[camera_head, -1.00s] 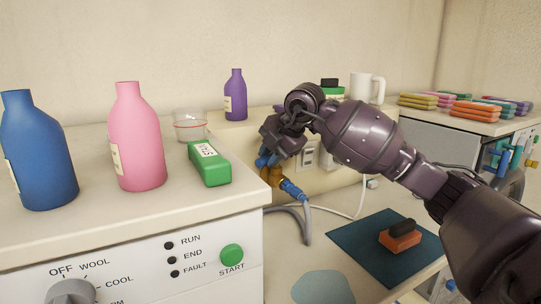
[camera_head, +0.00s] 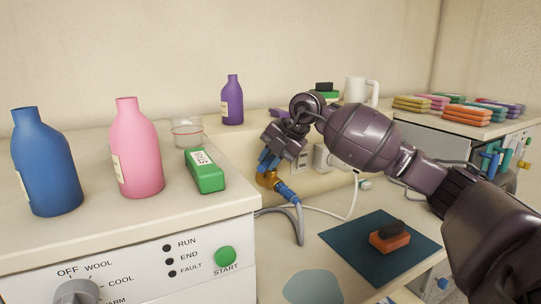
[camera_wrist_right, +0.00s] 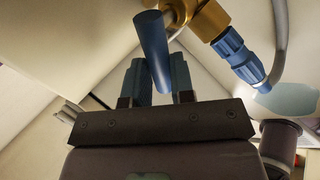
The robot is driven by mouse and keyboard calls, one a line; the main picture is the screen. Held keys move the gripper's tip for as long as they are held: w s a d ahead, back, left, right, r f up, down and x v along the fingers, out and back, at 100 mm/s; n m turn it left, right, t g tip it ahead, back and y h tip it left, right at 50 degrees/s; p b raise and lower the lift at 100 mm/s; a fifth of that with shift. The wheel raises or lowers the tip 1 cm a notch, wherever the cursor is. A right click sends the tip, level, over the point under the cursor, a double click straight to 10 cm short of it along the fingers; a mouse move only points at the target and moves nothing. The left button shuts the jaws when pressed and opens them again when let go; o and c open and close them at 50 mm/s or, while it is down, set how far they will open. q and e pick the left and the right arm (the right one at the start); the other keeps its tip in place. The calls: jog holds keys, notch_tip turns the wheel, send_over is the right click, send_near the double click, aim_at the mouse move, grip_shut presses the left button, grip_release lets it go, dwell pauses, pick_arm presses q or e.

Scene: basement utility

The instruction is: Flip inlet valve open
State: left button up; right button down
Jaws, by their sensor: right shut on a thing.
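The inlet valve has a brass body (camera_head: 267,179) with a blue lever (camera_wrist_right: 153,45) and stands in the gap beside the white machine. A blue hose connector (camera_head: 287,192) joins it to a grey hose. My right gripper (camera_head: 270,150) reaches down from above onto the lever. In the right wrist view the lever runs between its two fingers (camera_wrist_right: 160,82), and the gripper is shut on it. The brass body and blue connector (camera_wrist_right: 236,52) show beyond the fingers. The gripper partly hides the lever in the head view. My left gripper is not in view.
A blue bottle (camera_head: 45,165), a pink bottle (camera_head: 137,150), a green box (camera_head: 205,171) and a glass beaker (camera_head: 187,131) stand on the machine top. A purple bottle (camera_head: 232,101) stands behind. An orange-and-black brush (camera_head: 390,236) lies on a dark mat (camera_head: 348,240) below my arm.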

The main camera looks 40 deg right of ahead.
jog(key=shift+s+d+r+n+g+y, duration=0.1)
jog(key=shift+s+d+n+g+y, duration=0.1)
jog(key=shift+n, duration=0.25)
jog(key=shift+s+d+n+g+y, duration=0.1)
jog(key=shift+n+y, duration=0.1)
jog(key=shift+n, duration=0.25)
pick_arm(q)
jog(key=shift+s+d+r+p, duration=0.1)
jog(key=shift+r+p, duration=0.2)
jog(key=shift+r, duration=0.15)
pick_arm(e)
jog(key=shift+n, duration=0.3)
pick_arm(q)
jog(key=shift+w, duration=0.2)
pick_arm(e)
jog(key=c, duration=1)
grip_release()
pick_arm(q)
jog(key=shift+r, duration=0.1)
pick_arm(e)
jog(key=shift+o, duration=0.2)
